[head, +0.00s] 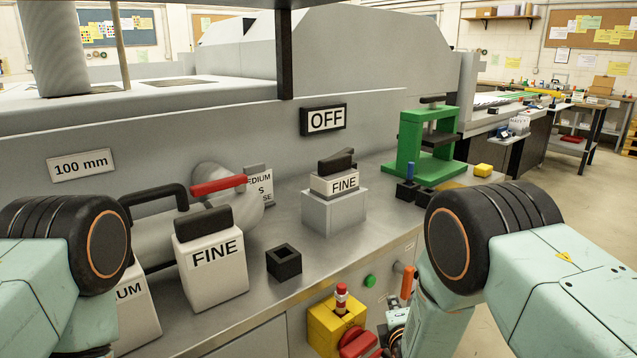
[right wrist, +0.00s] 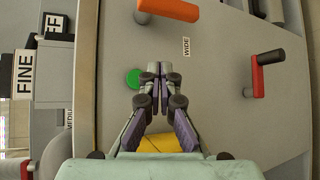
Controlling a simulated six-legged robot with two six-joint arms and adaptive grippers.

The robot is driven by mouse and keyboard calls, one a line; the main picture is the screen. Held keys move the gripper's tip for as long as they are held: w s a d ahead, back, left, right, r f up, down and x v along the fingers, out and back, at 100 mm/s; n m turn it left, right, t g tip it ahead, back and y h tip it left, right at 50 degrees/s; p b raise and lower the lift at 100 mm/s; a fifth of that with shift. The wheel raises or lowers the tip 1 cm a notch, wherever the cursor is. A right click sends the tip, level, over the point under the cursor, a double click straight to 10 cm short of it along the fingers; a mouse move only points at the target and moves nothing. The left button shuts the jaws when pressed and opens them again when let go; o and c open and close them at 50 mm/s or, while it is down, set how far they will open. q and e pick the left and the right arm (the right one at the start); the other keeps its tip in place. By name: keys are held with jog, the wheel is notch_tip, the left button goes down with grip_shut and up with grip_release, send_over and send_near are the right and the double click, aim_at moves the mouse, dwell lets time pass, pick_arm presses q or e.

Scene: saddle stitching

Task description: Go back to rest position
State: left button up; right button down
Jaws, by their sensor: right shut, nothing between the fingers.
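My right gripper (right wrist: 160,68) is shut and empty in the right wrist view, in front of the machine's grey front panel. Between and beside its fingers I see a green button (right wrist: 133,78), an orange handle (right wrist: 168,10) and a label reading WIDE. In the head view, my right arm comes in from the right and its gripper is partly seen low down near the red knob (head: 358,343). My left arm's joint shows at the lower left; its gripper is out of view.
On the metal ledge stand FINE blocks (head: 211,264), a small black square holder (head: 284,262), a grey block (head: 334,210) and a green press frame (head: 424,140). A yellow box with a red-and-white plunger (head: 341,298) juts out from the front. Floor is open at the right.

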jog(key=s+d+f+m+g+y, duration=0.1)
jog(key=s+f+m+g, duration=0.4)
jog(key=s, duration=0.5)
jog(key=s+d+f+m+g, duration=0.2)
jog(key=s+f+m, duration=0.5)
jog(key=s, duration=0.2)
jog(key=s+d+m+g, duration=0.1)
jog(key=s+m+g, duration=0.6)
jog(key=s, duration=2)
jog(key=shift+d+m+g+y, duration=0.15)
jog(key=shift+m+g+y, duration=0.15)
jog(key=shift+m+g, duration=0.1)
jog(key=shift+f, duration=0.15)
